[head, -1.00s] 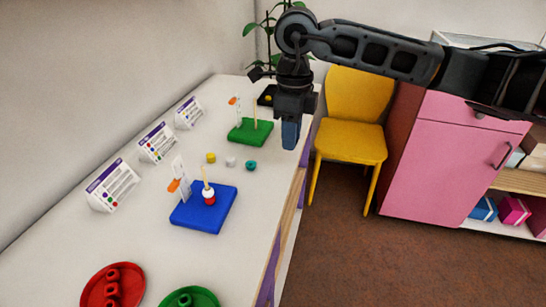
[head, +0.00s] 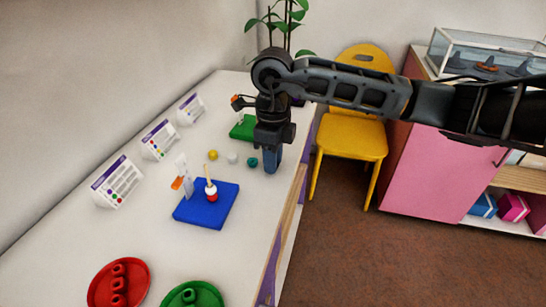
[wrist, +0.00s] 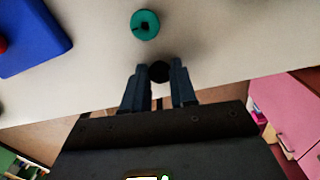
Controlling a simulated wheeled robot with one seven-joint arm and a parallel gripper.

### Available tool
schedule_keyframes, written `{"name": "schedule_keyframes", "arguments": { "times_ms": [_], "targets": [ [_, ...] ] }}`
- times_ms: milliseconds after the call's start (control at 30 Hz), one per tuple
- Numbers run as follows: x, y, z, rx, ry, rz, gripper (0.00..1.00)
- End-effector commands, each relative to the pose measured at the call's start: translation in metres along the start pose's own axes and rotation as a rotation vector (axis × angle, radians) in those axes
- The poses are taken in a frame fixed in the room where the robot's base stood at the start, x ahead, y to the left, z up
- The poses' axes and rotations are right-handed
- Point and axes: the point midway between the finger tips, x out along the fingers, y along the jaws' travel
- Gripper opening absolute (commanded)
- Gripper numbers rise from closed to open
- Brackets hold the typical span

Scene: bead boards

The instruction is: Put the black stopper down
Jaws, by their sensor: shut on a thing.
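My gripper (head: 271,168) hangs pointing down over the right edge of the white table (head: 130,235). In the wrist view its two blue fingers (wrist: 159,88) are shut on the black stopper (wrist: 159,71), a small dark round piece between the tips. The stopper is hidden by the fingers in the head view. A teal bead (wrist: 145,25) lies on the table just beyond the fingertips in the wrist view; it also shows left of my gripper in the head view (head: 252,162).
A blue board (head: 205,212) with a post of red and white beads and a green board (head: 241,128) stand on the table. A yellow bead (head: 213,155) and a white bead (head: 232,158) lie between them. Red (head: 140,290) and green (head: 215,290) dishes are in front.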

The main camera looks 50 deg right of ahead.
Motion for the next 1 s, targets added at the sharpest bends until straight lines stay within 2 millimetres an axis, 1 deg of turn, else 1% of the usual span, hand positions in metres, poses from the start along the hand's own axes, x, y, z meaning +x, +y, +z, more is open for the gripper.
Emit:
{"name": "schedule_keyframes", "arguments": {
  "times_ms": [100,133,367,400,633,767,867,1000],
  "targets": [
    [0.004,0.000,0.000,-0.001,0.000,0.000,0.00],
    [0.003,0.000,0.000,0.000,0.000,0.000,0.28],
    [0.002,0.000,0.000,0.000,0.000,0.000,0.51],
    [0.002,0.000,0.000,0.000,0.000,0.000,0.52],
    [0.001,0.000,0.000,0.000,0.000,0.000,0.52],
    [-0.005,-0.001,0.000,-0.001,-0.001,-0.001,0.52],
    [-0.020,-0.001,0.000,-0.002,-0.001,-0.004,0.52],
    [-0.050,-0.001,0.001,-0.003,-0.002,-0.005,0.52]
  ]
}}
